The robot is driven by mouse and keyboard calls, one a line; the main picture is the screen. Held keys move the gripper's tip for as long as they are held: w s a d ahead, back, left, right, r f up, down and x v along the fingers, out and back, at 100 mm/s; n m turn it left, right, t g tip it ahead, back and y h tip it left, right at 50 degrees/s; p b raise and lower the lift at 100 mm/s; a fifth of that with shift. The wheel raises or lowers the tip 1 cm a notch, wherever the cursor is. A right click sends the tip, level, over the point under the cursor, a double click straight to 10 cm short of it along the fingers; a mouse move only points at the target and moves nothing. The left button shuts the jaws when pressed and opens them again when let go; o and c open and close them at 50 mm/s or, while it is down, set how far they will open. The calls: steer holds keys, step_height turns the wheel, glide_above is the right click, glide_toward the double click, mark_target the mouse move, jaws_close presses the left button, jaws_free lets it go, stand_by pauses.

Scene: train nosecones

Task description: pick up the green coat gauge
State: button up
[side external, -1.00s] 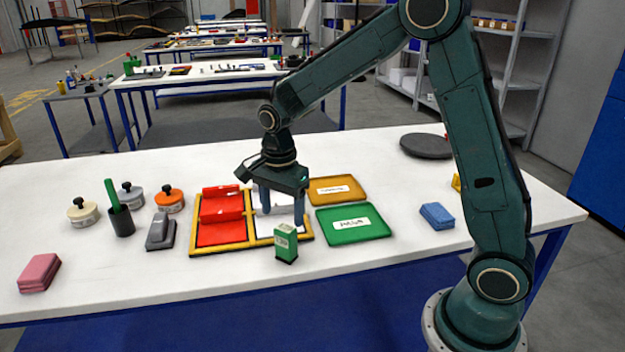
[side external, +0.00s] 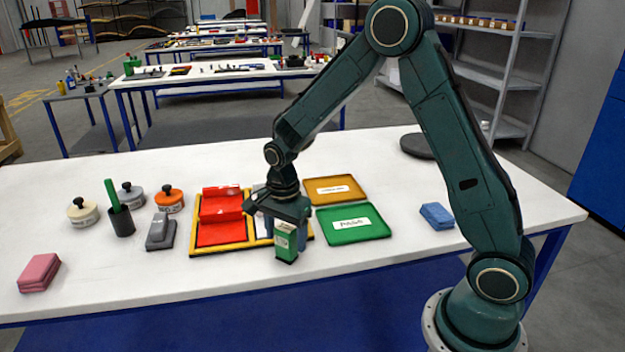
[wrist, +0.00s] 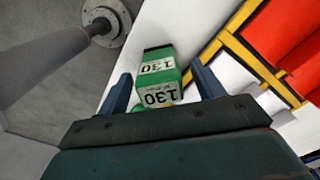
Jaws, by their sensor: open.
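The green coat gauge (side external: 286,245) is a small upright green box with a white label, standing on the white table in front of the yellow-framed tray. In the wrist view the gauge (wrist: 160,72) shows two labels reading 130 and a dark end. My gripper (wrist: 163,88) is open, with one blue finger on each side of the gauge in that view. No finger clearly touches it. In the side view my gripper (side external: 277,228) is low, right at or behind the gauge, and its fingers are mostly hidden by it.
The yellow-framed tray (side external: 192,251) with red pieces lies close to the gauge. A green tray (side external: 352,236) and an orange tray (side external: 337,182) are to the right. A grey block (side external: 160,235), a dark cup (side external: 122,222) and several round pots stand left. The table's front is clear.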

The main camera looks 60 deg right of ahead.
steer(key=shift+f, duration=0.55)
steer(key=shift+c, duration=0.2)
steer(key=c, duration=1.2)
steer(key=shift+r, duration=0.1)
step_height(320, 180, up, 20)
steer(key=shift+w, duration=0.1)
stand_by(0.3)
